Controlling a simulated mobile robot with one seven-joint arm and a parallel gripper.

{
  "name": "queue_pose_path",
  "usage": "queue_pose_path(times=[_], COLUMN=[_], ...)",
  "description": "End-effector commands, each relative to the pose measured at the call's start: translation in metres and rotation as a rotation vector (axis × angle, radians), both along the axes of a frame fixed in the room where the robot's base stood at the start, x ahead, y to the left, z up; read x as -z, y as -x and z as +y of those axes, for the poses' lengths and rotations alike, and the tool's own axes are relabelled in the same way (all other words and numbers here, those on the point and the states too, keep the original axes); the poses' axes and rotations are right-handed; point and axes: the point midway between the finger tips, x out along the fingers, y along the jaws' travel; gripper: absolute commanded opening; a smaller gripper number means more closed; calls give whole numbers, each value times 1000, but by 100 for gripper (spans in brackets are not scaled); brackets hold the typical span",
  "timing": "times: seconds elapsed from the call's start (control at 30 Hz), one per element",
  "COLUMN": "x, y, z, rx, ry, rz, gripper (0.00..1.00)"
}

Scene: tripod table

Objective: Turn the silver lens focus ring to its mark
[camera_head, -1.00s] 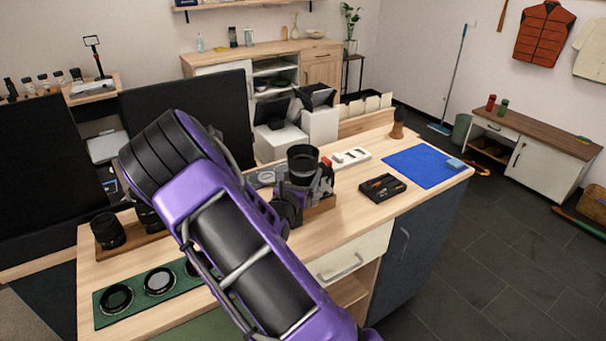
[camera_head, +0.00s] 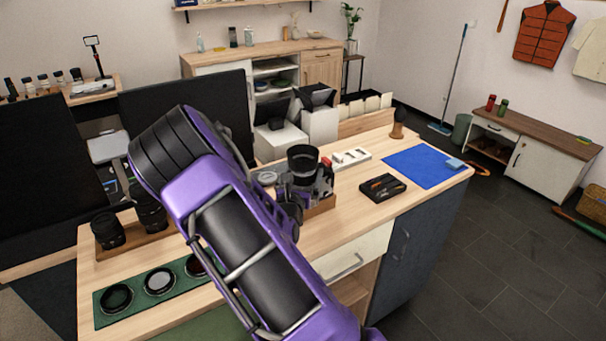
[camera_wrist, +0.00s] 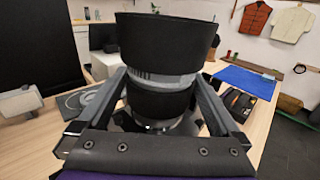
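The lens (camera_head: 303,160) is black and stands upright among camera gear on the workbench. In the wrist view the lens (camera_wrist: 165,40) fills the middle, with a wide black barrel on top. Its silver focus ring (camera_wrist: 163,79) is a pale band below that barrel, above another black section. I cannot make out a mark on it. My gripper (camera_wrist: 163,76) has one finger on each side of the lens, with the tips near the ring's height. Whether the fingers touch the ring is not clear. In the head view my arm partly hides the gripper.
A wooden tray edge (camera_head: 320,207) shows beside the lens. A black case (camera_head: 382,188), a blue mat (camera_head: 425,166) and a white tray (camera_head: 350,157) lie to the right. A green filter mat (camera_head: 130,313) and more lenses (camera_head: 108,230) are left. The bench front is clear.

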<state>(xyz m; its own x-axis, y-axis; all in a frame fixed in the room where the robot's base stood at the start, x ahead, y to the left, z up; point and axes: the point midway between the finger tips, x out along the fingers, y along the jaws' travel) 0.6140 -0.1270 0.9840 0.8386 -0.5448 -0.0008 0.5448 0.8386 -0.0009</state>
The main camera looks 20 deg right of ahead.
Motion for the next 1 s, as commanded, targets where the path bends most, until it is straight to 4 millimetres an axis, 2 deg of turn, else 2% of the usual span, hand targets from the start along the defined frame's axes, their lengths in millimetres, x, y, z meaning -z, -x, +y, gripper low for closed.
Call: queue_pose_path(times=[0.17,0.27,0.7,0.83,1.0], x=[0,0,0,0,0], y=[5,16,104,125,141], z=[4,12,69,82,92], rx=[0,-1,-3,-2,-1], ry=[-1,-2,-1,0,0], rz=[1,1,2,1,0], gripper=[100,100,100,100,100])
